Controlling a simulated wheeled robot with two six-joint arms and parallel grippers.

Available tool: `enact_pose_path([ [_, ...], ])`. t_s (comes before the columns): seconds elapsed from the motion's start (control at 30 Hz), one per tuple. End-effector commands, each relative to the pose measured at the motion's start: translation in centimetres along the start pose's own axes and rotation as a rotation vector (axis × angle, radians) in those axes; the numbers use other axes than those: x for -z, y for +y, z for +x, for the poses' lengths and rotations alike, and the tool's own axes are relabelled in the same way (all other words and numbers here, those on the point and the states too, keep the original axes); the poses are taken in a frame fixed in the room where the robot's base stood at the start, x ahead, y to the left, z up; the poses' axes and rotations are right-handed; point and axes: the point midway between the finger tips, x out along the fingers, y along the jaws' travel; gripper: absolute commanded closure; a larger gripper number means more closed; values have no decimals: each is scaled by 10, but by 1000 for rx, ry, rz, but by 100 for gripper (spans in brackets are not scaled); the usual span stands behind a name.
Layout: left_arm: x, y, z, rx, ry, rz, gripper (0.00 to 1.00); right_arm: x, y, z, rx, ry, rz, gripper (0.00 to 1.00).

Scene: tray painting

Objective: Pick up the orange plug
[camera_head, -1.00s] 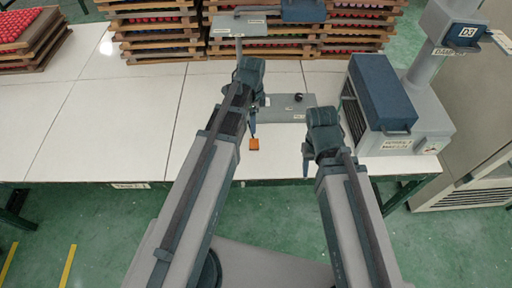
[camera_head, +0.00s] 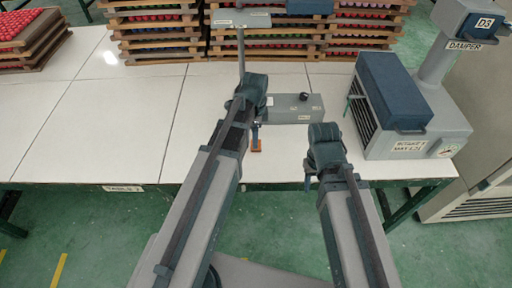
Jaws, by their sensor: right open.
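The small orange plug (camera_head: 257,146) is on the white table near its front edge, in the middle of the head view. My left gripper (camera_head: 256,134) is right at the plug and partly covers it. I cannot tell whether its fingers are apart or touch the plug. My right gripper (camera_head: 307,181) is open and empty, to the right of the plug and near the table's front edge.
A grey box with a black knob (camera_head: 293,109) stands just behind the plug. A blue-topped machine (camera_head: 393,92) stands at the right. Stacked wooden trays (camera_head: 154,33) line the back. The white table (camera_head: 80,125) is clear at the left.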

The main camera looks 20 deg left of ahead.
Motion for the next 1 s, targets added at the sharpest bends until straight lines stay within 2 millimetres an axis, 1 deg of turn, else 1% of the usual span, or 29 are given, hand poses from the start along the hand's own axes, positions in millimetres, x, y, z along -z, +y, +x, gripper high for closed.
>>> enact_pose_path([
  [0.4,3,2,48,0,0,0,28,3,-5,48,0,0,0,50],
  [0.5,3,2,52,0,0,0,28,3,-5,52,0,0,0,50],
  [0.73,3,2,50,0,0,0,28,3,-5,50,0,0,0,50],
  [0.87,3,2,50,0,0,0,51,3,-5,50,0,0,0,50],
  [0.9,3,2,50,0,0,0,58,3,-5,50,0,0,0,50],
  [0.97,3,2,50,0,0,0,69,3,-5,50,0,0,0,50],
  [1.0,3,2,50,0,0,0,76,3,-5,50,0,0,0,50],
])
